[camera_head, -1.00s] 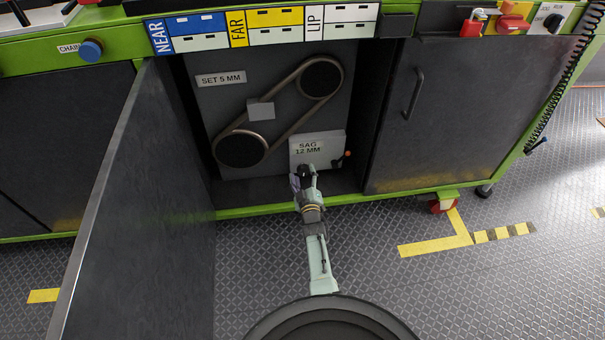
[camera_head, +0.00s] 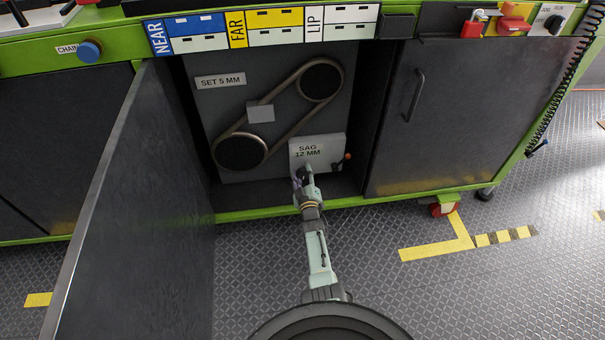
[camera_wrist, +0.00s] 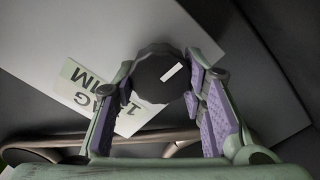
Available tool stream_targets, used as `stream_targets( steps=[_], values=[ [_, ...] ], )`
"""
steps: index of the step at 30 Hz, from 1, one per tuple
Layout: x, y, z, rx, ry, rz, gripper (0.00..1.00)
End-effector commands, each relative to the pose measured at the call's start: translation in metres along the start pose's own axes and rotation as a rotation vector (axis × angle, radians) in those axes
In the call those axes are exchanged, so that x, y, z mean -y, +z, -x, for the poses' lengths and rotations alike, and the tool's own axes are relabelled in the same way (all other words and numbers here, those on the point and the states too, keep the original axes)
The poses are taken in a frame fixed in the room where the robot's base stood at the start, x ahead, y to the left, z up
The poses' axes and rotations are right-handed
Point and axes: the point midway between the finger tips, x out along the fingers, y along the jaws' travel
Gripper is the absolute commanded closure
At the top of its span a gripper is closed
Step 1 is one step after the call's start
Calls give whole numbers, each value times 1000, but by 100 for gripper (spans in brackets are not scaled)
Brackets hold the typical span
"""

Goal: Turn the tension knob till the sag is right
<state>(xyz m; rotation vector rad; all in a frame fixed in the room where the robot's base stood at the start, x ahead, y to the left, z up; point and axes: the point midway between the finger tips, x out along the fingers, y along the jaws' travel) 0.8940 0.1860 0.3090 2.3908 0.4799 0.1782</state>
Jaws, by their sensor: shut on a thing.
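In the wrist view, the black tension knob (camera_wrist: 160,74) with a white pointer mark sits between the purple-padded fingers of my gripper (camera_wrist: 162,82), which is shut on its sides. The mark slants up to the right. In the head view, my gripper (camera_head: 303,178) is at the lower part of the pale plate (camera_head: 334,143), and it hides most of the knob. The plate's label (camera_head: 308,150) reads SAG 12 MM. A sign (camera_head: 220,81) reads SET 5 MM. The belt (camera_head: 291,123) runs around two dark pulleys inside the open cabinet.
The open cabinet door (camera_head: 150,215) stands to the left of my arm. A closed door (camera_head: 440,115) is to the right. A small lever with an orange tip (camera_head: 347,156) sticks out beside the plate. The green bottom rail (camera_head: 260,213) crosses under my arm.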

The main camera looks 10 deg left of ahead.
Motion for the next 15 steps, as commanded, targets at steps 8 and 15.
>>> stream_targets(
  steps=[8, 15],
  values=[
    [0, 0, 0, 0, 0, 0, 90],
    [0, 0, 0, 0, 0, -22, 90]
  ],
)
